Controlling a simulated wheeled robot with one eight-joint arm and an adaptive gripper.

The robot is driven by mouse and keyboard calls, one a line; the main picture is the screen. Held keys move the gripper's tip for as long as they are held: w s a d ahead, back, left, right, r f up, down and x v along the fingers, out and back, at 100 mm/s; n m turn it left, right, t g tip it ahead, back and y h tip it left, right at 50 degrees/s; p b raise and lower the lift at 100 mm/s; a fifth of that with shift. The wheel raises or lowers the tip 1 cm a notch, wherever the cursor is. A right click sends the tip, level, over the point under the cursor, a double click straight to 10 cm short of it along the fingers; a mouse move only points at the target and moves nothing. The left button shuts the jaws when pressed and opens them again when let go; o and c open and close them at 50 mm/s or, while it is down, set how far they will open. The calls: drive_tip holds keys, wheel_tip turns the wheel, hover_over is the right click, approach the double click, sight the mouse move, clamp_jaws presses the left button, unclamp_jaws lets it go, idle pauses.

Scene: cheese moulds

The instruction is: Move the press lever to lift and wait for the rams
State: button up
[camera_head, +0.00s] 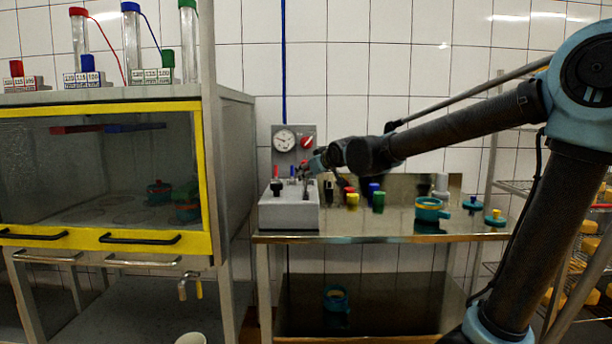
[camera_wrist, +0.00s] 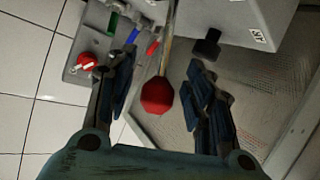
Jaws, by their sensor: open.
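A grey control box (camera_head: 289,212) with small levers stands at the left end of the steel bench. My gripper (camera_head: 308,172) is just above its right side. In the wrist view my gripper (camera_wrist: 158,82) is open, and a red-knobbed lever (camera_wrist: 157,96) on a thin rod shows between its fingers, with gaps on both sides. I cannot tell whether this is the press lever. A black knob (camera_wrist: 207,45) stands beside the right finger. The yellow-framed press cabinet (camera_head: 105,185) is at left, its window dark; red and blue bars and moulds show inside. The rams' state is unclear.
A gauge panel (camera_head: 292,139) with a red knob is on the wall behind the box. Coloured pegs (camera_head: 377,200) and a teal mould (camera_head: 431,209) stand to the right on the bench (camera_head: 340,237). A cheese rack (camera_head: 590,265) is at far right.

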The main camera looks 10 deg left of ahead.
drive_tip(key=shift+x, duration=1.25)
clamp_jaws()
